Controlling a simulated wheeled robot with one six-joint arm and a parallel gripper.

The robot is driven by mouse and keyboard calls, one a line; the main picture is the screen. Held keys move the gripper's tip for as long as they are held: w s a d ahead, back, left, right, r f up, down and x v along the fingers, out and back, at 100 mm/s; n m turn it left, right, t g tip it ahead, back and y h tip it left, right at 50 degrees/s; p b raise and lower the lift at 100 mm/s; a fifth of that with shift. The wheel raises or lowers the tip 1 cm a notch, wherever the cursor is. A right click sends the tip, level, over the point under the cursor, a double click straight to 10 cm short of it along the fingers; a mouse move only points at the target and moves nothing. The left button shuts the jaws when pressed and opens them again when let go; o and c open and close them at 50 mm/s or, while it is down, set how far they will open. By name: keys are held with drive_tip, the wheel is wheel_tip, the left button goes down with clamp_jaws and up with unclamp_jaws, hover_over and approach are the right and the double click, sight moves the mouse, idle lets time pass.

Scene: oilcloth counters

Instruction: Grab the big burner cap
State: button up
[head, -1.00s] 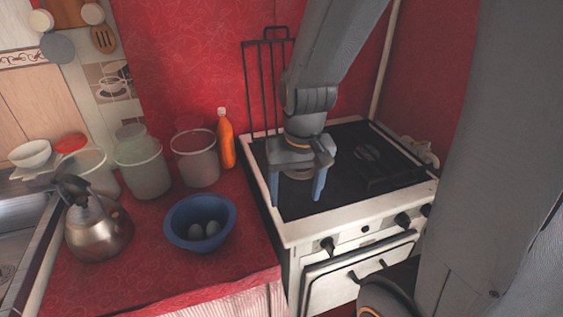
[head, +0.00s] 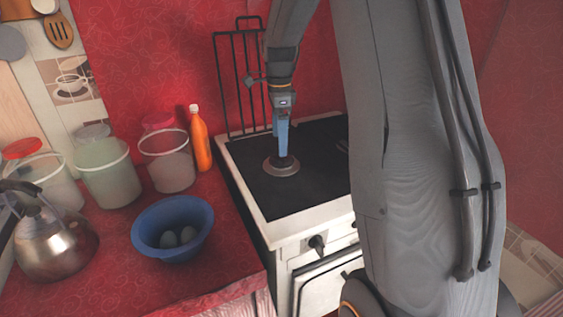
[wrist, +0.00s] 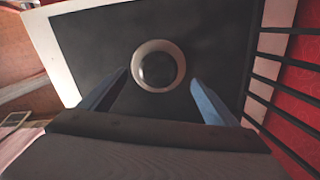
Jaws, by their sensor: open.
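The big burner cap (wrist: 157,70) is a dark round disc inside a pale ring on the black stovetop. In the head view the burner (head: 281,166) sits on the left part of the stove, and the cap itself is mostly hidden behind my fingers. My gripper (head: 282,153) points down over the burner, seen edge-on there. In the wrist view my gripper (wrist: 158,82) is open, with one blue finger on each side of the burner and nothing between the tips. I cannot tell whether the fingertips touch the stove.
A black wire rack (head: 238,85) stands upright behind the burner. Left of the stove, on the red counter, are a blue bowl (head: 150,240) with eggs, an orange bottle (head: 201,145), a kettle (head: 58,245) and several tubs. My arm hides the stove's right part.

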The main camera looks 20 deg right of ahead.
sight(282, 161)
drive_tip(key=shift+s+d+f+p, duration=0.15)
drive_tip(key=shift+f+p, duration=0.25)
drive_tip(key=shift+f, duration=1.15)
drive_tip(key=shift+s+d+f+p, duration=0.1)
drive_tip(key=shift+f+p, duration=0.3)
drive_tip(key=shift+f, duration=1.1)
drive_tip(key=c, duration=1.1)
